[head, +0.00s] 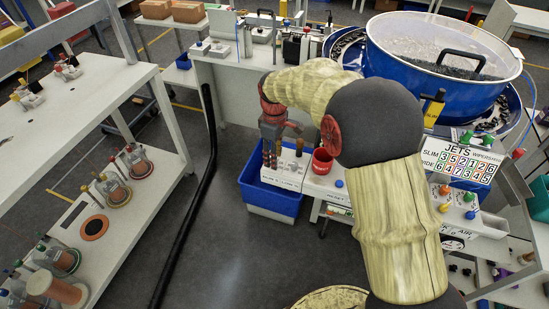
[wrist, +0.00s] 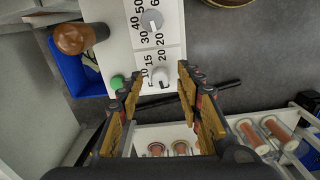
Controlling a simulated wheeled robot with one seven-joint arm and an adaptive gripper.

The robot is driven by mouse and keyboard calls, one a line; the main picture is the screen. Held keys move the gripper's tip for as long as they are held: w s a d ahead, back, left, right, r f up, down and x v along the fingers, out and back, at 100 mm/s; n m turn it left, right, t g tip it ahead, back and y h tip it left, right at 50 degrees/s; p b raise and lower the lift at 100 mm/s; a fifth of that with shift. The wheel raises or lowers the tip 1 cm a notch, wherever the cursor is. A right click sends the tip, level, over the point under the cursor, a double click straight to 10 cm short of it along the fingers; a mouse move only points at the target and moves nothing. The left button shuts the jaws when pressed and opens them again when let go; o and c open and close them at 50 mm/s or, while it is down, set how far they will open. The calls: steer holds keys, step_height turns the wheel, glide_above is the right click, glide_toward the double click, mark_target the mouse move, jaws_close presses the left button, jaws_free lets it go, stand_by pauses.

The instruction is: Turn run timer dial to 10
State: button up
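A white control panel (wrist: 118,55) carries two dials. The grey upper dial (wrist: 152,20) is ringed by numbers including 20, 30, 40 and 50. The pale lower dial (wrist: 154,86) has 5, 10, 15 and 20 beside it. I cannot read which is the run timer, nor where either pointer is set. My gripper (wrist: 160,74) is open, with its fingertips on either side of the lower dial in the picture; contact cannot be told. In the head view my gripper (head: 283,158) hangs over the white panel (head: 289,171), largely hiding its dials.
A green button (wrist: 117,82) and a brown knob (wrist: 80,38) lie left of the dials in the wrist view. A large blue bowl (head: 432,75) is behind my arm.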

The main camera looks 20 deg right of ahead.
steer(key=shift+c, duration=1.4)
jaws_close()
